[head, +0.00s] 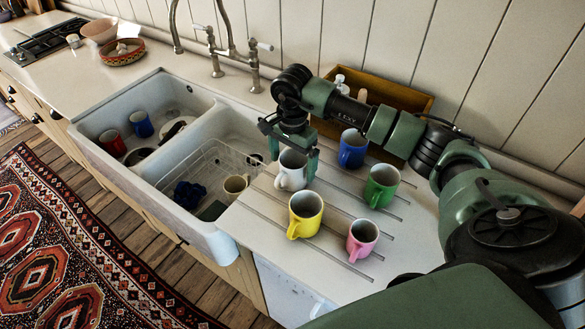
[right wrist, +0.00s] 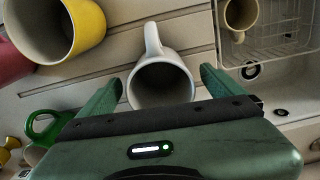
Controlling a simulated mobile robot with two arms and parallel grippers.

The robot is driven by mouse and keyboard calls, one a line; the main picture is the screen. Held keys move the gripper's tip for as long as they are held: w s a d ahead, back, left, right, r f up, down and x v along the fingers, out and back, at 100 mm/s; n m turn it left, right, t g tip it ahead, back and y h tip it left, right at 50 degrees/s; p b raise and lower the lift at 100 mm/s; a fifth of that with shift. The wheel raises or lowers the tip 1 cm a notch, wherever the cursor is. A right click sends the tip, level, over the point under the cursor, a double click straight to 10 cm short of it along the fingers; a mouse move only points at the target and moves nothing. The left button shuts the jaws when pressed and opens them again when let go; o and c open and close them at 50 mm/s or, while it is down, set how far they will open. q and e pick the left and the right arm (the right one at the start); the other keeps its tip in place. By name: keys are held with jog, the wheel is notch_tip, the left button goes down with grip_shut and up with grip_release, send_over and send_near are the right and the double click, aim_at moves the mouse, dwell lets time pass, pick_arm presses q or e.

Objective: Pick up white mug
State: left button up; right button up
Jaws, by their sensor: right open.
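The white mug (head: 291,171) stands upright on the grooved drainboard beside the sink in the head view. In the right wrist view the white mug (right wrist: 160,80) lies between the two fingers, with its handle pointing away from the palm. My right gripper (head: 292,160) is over the mug, open, with one finger on each side of it. In the right wrist view the fingers of my right gripper (right wrist: 160,88) show gaps to the mug on both sides. My left gripper is not in view.
Near the white mug stand a yellow mug (head: 305,213), a blue mug (head: 353,149), a green mug (head: 381,185) and a pink mug (head: 362,239). The double sink (head: 213,131) at left holds a wire rack and more mugs. A wooden box (head: 405,97) stands by the wall.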

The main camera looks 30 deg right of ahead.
jog(key=shift+f, duration=0.75)
jog(key=c, duration=1.8)
